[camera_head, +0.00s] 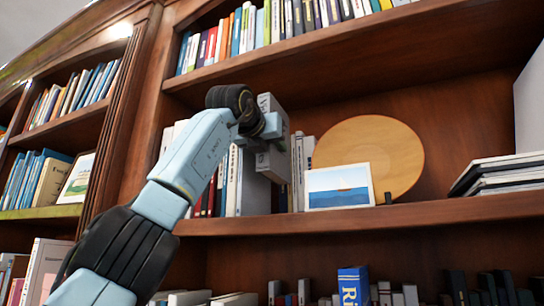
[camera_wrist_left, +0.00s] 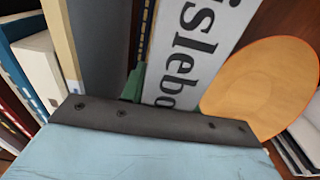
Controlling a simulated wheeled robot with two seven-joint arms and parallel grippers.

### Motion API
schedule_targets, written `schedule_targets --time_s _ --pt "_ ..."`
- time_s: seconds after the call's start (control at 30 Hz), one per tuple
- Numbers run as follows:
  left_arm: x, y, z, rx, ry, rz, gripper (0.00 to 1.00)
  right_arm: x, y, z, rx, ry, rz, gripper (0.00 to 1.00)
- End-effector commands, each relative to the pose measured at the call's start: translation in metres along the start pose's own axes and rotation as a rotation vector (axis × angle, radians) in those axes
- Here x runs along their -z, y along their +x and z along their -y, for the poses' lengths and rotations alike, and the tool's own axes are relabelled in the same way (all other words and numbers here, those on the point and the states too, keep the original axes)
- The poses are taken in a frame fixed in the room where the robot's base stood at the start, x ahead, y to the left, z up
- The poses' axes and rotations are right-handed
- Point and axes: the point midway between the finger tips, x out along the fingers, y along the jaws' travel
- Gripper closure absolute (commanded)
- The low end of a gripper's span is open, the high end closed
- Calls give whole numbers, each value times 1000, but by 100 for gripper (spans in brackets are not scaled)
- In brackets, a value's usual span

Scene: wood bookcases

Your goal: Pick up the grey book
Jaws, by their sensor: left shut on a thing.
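The grey book (camera_head: 268,103) has a pale spine with dark lettering and stands out in front of the middle shelf. It also shows close up in the left wrist view, with large letters on its spine (camera_wrist_left: 200,45). My left gripper (camera_head: 262,130) is at the book and shut on it. The fingertips are mostly hidden, so their exact contact cannot be seen. My right gripper is in neither view.
A row of books (camera_head: 230,185) stands behind and below on the middle shelf. To the right are a framed boat picture (camera_head: 340,187), a round wooden plate (camera_head: 385,145) and stacked books (camera_head: 505,175). Shelf boards (camera_head: 430,213) lie above and below.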

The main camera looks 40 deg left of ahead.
Motion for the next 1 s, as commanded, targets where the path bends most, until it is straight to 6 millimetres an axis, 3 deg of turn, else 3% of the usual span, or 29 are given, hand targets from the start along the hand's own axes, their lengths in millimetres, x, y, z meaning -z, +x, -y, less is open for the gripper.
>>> schedule_targets --time_s 0.6,1.0 --pt "-22 -4 2 -1 1 3 100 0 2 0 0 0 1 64" --pt "-15 -78 76 0 6 7 100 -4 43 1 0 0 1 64"
